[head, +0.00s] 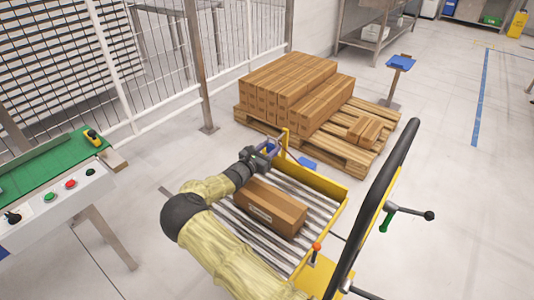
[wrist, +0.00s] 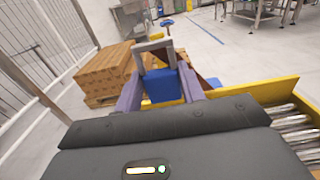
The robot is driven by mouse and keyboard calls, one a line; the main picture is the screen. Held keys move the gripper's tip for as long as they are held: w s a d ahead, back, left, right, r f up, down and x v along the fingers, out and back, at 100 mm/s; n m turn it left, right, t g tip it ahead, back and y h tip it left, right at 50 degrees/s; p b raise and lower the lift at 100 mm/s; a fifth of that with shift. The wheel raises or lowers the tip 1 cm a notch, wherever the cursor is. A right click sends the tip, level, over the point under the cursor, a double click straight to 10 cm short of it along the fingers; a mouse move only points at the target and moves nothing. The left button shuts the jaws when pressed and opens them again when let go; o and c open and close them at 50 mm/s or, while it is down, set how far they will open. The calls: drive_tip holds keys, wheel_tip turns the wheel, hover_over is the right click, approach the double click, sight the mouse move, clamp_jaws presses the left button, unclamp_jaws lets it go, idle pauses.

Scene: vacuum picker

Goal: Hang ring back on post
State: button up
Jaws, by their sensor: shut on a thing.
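My gripper (head: 264,154) is at the far left corner of the roller table. In the wrist view, the two purple-grey fingers of my gripper (wrist: 161,72) are shut on a blue piece (wrist: 162,88) with a grey squared loop (wrist: 155,46) rising from it. This looks like the ring, upright between the fingertips. In the head view the blue piece (head: 269,148) shows only in part, hidden by the fingers. A short yellow post (head: 285,138) stands just right of my gripper, at the table's corner. I cannot tell whether the ring touches it.
A brown carton (head: 270,207) lies on the rollers (head: 312,190) beside my arm. A yellow rail (head: 318,180) edges the table. A pallet (head: 345,158) with stacked cartons stands behind, and a blue-topped stand (head: 401,62) beyond. A green conveyor (head: 45,165) is at left.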

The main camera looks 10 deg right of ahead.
sight(284, 138)
drive_tip(key=x, duration=0.2)
drive_tip(key=b+x, duration=0.1)
drive_tip(key=f+b+x, duration=0.1)
drive_tip(key=x, duration=0.1)
drive_tip(key=shift+w+d, duration=0.25)
drive_tip(key=shift+d, duration=0.05)
idle(0.4)
drive_tip(key=o, duration=1.8)
